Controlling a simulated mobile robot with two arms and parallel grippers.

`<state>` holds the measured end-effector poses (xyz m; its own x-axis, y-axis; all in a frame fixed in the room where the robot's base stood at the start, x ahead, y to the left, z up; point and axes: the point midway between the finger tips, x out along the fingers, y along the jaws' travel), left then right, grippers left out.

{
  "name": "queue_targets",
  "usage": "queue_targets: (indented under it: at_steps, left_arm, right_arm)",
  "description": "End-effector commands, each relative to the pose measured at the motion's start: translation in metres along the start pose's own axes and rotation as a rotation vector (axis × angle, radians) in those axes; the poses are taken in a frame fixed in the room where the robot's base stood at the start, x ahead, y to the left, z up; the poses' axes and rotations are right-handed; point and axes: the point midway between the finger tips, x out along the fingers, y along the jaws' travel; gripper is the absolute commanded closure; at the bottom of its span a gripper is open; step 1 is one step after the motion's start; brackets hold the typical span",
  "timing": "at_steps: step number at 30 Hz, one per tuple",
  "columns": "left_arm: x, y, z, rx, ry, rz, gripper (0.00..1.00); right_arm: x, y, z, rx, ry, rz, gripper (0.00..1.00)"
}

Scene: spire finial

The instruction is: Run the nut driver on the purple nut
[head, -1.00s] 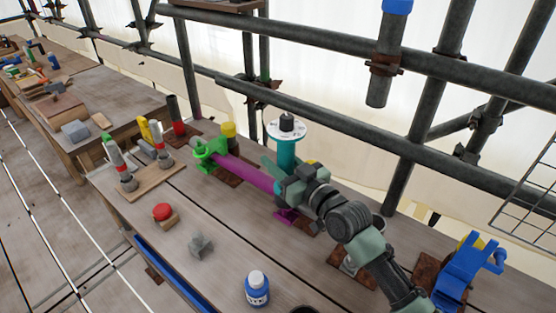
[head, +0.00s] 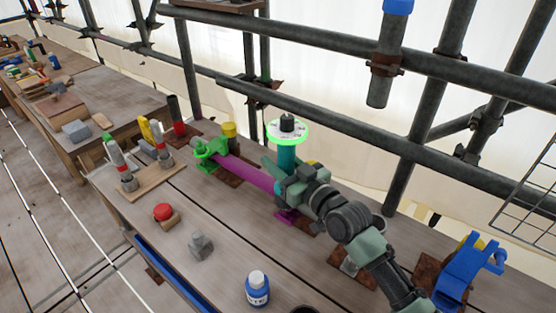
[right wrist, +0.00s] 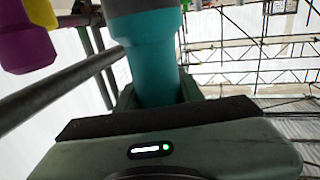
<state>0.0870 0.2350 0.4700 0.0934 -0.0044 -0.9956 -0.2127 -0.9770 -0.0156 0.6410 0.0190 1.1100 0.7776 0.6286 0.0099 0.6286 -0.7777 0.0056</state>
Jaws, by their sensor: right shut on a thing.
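A teal upright tool (head: 287,158), which appears to be the nut driver, has a round white dial with a dark knob on top; the dial's rim is bright green. My right gripper (head: 285,172) is shut on its teal body. In the right wrist view the teal body (right wrist: 150,70) stands between the jaws, with grey above it. A purple bar (head: 245,172) runs from a green clamp (head: 208,150) toward the tool. A purple piece (head: 285,215) shows below my gripper. I cannot make out the purple nut or the tool's lower end. My left gripper is not in view.
A yellow-topped post (head: 229,132) stands behind the bar. A red-topped block (head: 163,213), a grey block (head: 201,245) and a blue-and-white bottle (head: 257,289) are on the bench's near side. A blue clamp (head: 465,270) is at right. Scaffold pipes (head: 330,117) cross behind.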

Motion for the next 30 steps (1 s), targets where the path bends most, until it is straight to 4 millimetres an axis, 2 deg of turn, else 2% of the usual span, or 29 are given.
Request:
queue_targets:
  at_steps: [1,5,30]
  left_arm:
    - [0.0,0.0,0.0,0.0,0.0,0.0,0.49]
    - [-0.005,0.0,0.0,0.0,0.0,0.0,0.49]
    - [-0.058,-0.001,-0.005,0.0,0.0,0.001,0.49]
  right_arm:
    - [-0.001,0.0,0.01,0.003,-0.021,-0.001,1.0]
    - [-0.001,0.0,0.004,0.002,-0.021,0.0,1.0]
    - [0.001,0.001,-0.066,-0.001,-0.002,0.0,1.0]
